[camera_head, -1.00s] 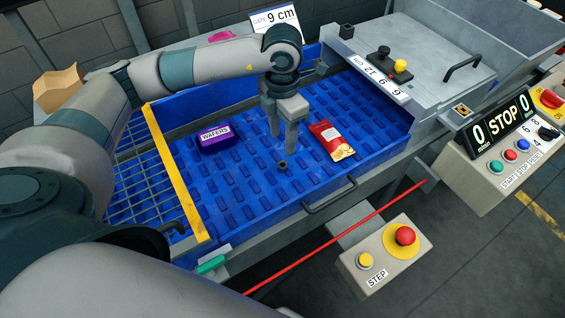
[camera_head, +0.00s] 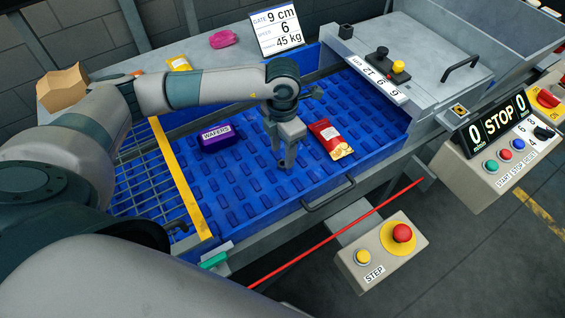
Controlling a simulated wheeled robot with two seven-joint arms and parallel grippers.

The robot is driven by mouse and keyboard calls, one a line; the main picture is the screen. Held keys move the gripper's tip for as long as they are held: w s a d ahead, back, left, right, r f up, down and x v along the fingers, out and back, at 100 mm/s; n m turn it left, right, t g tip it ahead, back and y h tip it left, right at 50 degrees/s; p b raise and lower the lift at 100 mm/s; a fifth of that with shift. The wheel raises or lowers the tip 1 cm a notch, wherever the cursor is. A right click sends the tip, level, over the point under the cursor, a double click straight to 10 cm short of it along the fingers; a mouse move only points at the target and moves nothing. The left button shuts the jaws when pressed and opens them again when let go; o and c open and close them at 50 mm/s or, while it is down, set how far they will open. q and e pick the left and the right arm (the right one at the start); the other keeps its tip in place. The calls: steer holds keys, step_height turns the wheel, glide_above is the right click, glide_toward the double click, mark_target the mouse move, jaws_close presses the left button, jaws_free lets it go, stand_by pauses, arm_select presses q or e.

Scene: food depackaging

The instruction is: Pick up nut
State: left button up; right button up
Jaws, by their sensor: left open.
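The nut (camera_head: 282,164) is a small dark piece on the blue belt, mostly hidden by the fingers. My left gripper (camera_head: 284,160) points down over the belt, its open fingertips right at the nut. I cannot tell whether the fingers touch it. My right gripper is not in view.
A purple wafers pack (camera_head: 217,138) lies left of the gripper, and a red snack bag (camera_head: 330,138) lies to its right on the belt (camera_head: 235,190). A yellow bar (camera_head: 180,178) separates the belt from a blue grid (camera_head: 130,185). A metal handle (camera_head: 329,196) edges the front.

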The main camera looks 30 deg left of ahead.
mark_target(283, 163)
arm_select(q)
step_height(283, 163, down, 3)
steer(key=shift+p, duration=0.7)
steer(key=shift+f, duration=0.5)
jaws_close()
